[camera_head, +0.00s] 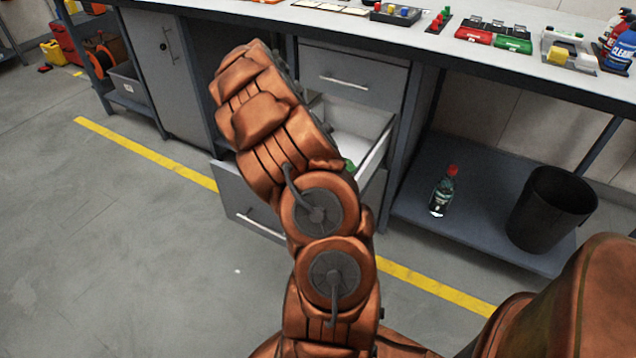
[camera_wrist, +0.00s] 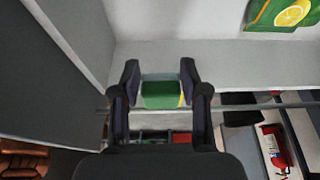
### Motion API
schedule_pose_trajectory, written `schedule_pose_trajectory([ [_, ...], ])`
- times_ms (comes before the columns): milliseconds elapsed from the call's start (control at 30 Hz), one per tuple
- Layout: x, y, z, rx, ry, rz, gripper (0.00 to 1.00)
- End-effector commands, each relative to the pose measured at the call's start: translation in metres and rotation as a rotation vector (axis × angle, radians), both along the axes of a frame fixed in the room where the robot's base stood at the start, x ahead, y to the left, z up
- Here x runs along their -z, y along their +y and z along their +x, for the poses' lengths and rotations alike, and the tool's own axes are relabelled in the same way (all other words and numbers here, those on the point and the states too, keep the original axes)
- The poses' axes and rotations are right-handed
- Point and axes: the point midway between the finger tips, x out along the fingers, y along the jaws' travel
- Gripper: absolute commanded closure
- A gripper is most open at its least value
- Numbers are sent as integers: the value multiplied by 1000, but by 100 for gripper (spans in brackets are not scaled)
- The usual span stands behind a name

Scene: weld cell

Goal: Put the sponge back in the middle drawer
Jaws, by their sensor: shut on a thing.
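In the wrist view, my gripper (camera_wrist: 160,88) is shut on the sponge (camera_wrist: 160,94), a small block with a green face and a thin yellow edge. Its two dark fingers press the sponge from either side. Behind it is the pale inside of the open drawer (camera_wrist: 190,52). In the head view, the open drawer (camera_head: 243,205) is pulled out below a shut top drawer (camera_head: 352,72). My arm covers much of it and hides my gripper. A small green patch shows inside, and I cannot tell what it is.
A green packet with a lemon picture (camera_wrist: 288,14) lies in the drawer. The bench top (camera_head: 440,45) above carries trays and bottles. A green bottle with a red cap (camera_head: 443,194) and a black bin (camera_head: 550,208) stand on the lower shelf to the right.

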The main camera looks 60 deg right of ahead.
Motion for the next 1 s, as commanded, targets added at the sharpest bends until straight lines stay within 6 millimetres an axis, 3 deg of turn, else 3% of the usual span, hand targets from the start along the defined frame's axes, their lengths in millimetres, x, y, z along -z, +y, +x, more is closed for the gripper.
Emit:
schedule_pose_trajectory([
  [400, 56, 2, 2, 4, 0, 0, 100],
  [800, 97, 0, 0, 5, -1, -1, 100],
  [1000, 100, 0, 1, 6, -2, -2, 100],
])
